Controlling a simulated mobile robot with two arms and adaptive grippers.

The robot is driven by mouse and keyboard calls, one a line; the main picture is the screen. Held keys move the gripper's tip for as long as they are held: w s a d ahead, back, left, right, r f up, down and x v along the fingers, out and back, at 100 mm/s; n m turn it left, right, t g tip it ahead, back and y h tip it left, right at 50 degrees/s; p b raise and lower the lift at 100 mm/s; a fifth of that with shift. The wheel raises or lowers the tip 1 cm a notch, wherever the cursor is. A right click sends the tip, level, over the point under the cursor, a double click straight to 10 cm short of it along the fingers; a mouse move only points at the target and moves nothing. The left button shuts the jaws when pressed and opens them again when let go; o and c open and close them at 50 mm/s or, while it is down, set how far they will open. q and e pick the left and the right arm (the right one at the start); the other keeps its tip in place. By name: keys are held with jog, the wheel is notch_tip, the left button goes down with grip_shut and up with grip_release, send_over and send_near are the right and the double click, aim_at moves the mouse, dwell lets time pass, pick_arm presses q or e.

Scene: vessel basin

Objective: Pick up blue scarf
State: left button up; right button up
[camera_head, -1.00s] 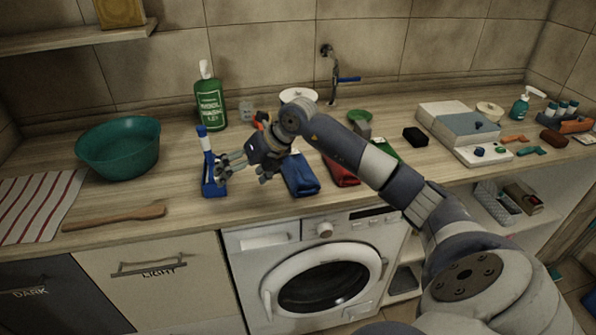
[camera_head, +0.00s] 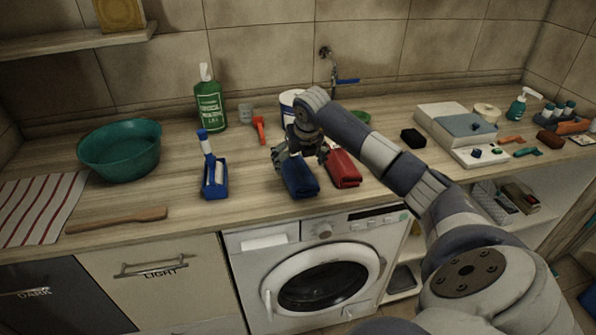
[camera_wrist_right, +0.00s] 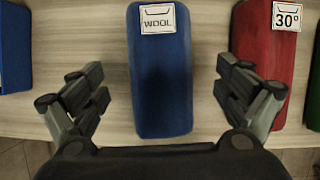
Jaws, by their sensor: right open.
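The blue scarf (camera_head: 300,181) is a folded blue bundle on the wooden counter above the washing machine. In the right wrist view the blue scarf (camera_wrist_right: 163,80) lies upright in the picture, with a white "WOOL" tag at its far end. My right gripper (camera_head: 298,158) is over it from behind and above, partly hiding its far end. In the right wrist view the open fingers (camera_wrist_right: 160,95) stand one on each side of the scarf, with visible gaps to it. My left gripper is not in view.
A red folded cloth (camera_head: 343,168) lies close to the right of the scarf, tagged 30° in the wrist view. A blue brush holder (camera_head: 214,184) stands to the left. A red-handled tool (camera_head: 259,130) lies behind. The counter front edge is close.

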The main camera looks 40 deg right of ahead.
aim_at(299, 167)
jog(key=x, duration=0.2)
jog(key=p+x, duration=0.1)
jog(key=shift+s+f, duration=0.25)
jog(key=shift+f, duration=0.1)
jog(key=shift+w+f, duration=0.1)
jog(key=shift+f, duration=0.2)
jog(key=c, duration=1.3)
jog(key=shift+r, duration=0.1)
